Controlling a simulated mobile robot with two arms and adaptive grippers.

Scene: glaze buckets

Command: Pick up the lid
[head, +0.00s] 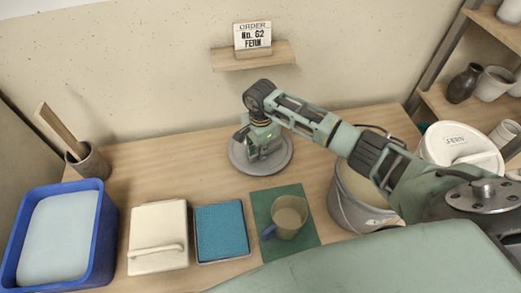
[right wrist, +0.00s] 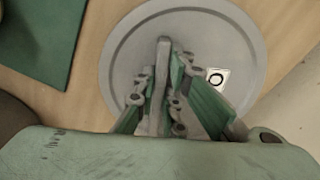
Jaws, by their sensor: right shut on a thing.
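A round grey lid (head: 279,166) lies near the back middle of the wooden table, below the shelf. My right gripper (head: 262,150) reaches down over it from the right. In the right wrist view, the lid (right wrist: 226,40) fills the upper middle and shows a small square marker with a ring. There, my right gripper (right wrist: 160,95) is shut on the lid's raised bar handle (right wrist: 163,60). The lid seems flat on the table; I cannot tell if there is a gap under it. My left gripper is not in view.
A mug (head: 288,218) stands on a green mat (head: 309,236). A blue sponge tray (head: 221,232), a white lidded box (head: 157,225) and a blue tub (head: 100,245) line the left.

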